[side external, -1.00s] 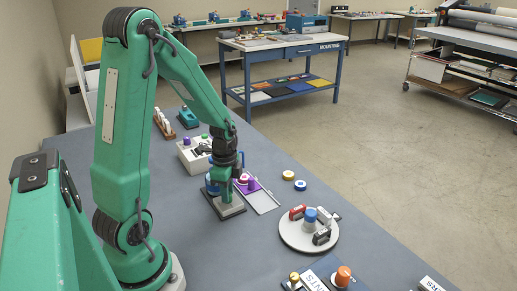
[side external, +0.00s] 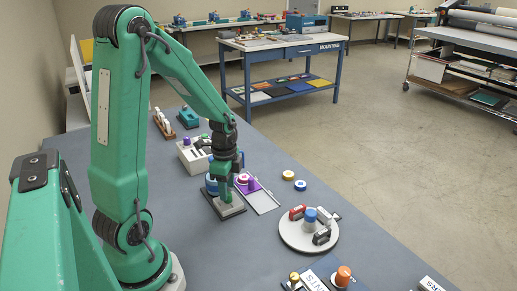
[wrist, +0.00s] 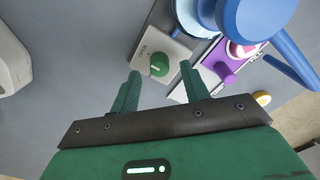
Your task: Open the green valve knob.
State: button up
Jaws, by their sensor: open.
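The round green valve knob (wrist: 159,65) sits on a grey plate (wrist: 178,55) with small lettering beside it in the wrist view. A pale line marks the knob's top. My gripper (wrist: 160,69) is open, with one finger on each side of the knob and visible gaps to it. I cannot tell how far above the plate the fingertips are. In the side view my gripper (side external: 222,184) hangs over the grey plate (side external: 231,209) and hides the knob. A large blue part (wrist: 250,18) with long arms stands beyond the knob.
A purple knob (wrist: 224,72) and a red-and-white button (wrist: 240,50) sit on a purple panel to the right. A white box (side external: 190,158) stands behind the gripper. A round turntable (side external: 297,240) with several items lies to the right.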

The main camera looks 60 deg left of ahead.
aim_at(229, 195)
jog(key=shift+r, duration=3.05)
jog(key=shift+d+r, duration=0.35)
jog(key=s+d+r+n+t, duration=0.2)
jog(key=s+d+r+n, duration=0.1)
jog(key=d+r, duration=0.3)
jog(key=s+d+r+n+t, duration=0.3)
jog(key=d+r+n, duration=0.3)
jog(key=d, duration=0.2)
jog(key=shift+d+t, duration=0.15)
jog(key=shift+t, duration=0.15)
